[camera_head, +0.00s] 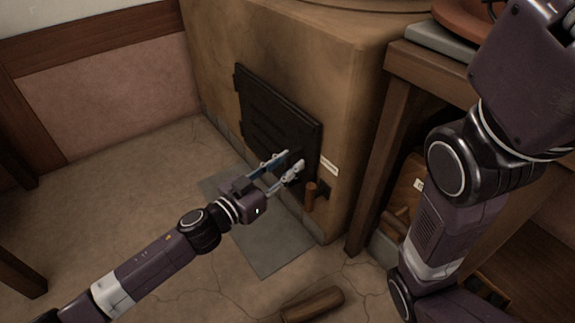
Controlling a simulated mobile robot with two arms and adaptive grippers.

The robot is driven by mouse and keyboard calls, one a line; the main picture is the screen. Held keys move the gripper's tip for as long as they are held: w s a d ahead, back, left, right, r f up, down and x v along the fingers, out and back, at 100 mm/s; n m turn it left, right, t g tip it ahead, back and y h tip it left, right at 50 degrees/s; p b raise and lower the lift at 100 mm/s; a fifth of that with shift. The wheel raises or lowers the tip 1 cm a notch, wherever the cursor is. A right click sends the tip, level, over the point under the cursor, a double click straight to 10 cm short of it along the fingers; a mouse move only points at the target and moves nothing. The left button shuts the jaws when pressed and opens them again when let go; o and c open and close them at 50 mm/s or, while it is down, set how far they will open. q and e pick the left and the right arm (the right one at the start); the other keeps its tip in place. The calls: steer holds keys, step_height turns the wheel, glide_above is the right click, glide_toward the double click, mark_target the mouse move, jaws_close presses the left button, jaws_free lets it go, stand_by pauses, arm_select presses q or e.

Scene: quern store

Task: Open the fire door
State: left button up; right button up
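The fire door (268,112) is a dark metal plate set in the front of a tan clay stove (330,70). It looks shut against the stove face. A latch with a wooden handle (310,196) hangs at the door's lower right edge. My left gripper (286,167) reaches in from the lower left, its pale fingers spread apart at the door's lower right part, just left of the wooden handle. I cannot tell whether the fingertips touch the door. My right arm fills the right side, and its gripper is out of view.
A grey plate (268,243) lies on the floor before the stove. A log (313,304) lies near the bottom edge. A wooden table (428,72) stands right of the stove, with a box (408,190) beneath.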

arm_select(q)
jaws_close()
steer(key=shift+a, duration=0.15)
